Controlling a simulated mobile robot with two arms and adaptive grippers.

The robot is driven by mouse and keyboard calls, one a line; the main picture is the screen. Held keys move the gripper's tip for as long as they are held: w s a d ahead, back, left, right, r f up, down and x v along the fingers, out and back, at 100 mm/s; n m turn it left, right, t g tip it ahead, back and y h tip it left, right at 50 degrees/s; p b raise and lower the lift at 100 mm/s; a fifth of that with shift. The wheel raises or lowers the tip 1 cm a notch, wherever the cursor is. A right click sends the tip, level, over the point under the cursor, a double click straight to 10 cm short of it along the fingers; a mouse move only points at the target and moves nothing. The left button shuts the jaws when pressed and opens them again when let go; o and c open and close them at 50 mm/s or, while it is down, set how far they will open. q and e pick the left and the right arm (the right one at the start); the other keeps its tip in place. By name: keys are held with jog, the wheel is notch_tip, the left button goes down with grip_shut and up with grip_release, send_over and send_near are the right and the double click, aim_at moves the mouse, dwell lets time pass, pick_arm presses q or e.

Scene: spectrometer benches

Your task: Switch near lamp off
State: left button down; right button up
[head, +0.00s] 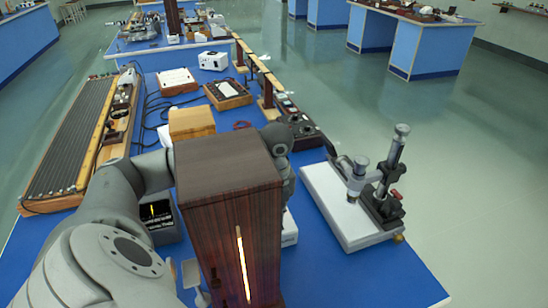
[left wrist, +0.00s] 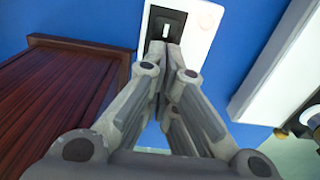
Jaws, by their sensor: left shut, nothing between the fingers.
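A tall dark wooden box (head: 228,215) stands at the near edge of the bench in the head view. A bright lit slit (head: 243,264) glows on its front face. A white switch box (head: 290,229) shows partly behind its right side. In the left wrist view the white switch box (left wrist: 203,28) carries a black switch plate with a small pale lever (left wrist: 167,31). My left gripper (left wrist: 172,52) is shut and empty, its fingertips at the lower edge of the switch plate; I cannot tell whether they touch. In the head view the wooden box hides its fingers. My right gripper is not in view.
A white-based stand with a microscope-like instrument (head: 352,190) is on the right. A long ribbed bench unit (head: 72,140) lies on the left. A small dark display box (head: 160,222) sits left of the wooden box. Blue bench is bare at the front right.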

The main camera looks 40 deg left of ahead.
pick_arm(q)
jog(key=shift+f+b, duration=0.9)
jog(key=shift+f, duration=0.3)
dwell(0.3)
jog(key=shift+s+r, duration=0.1)
jog(key=shift+r, duration=0.05)
jog(key=shift+r+p, duration=0.8)
jog(key=shift+r, duration=0.1)
jog(key=shift+r+p, duration=1.7)
jog(key=shift+r, duration=0.85)
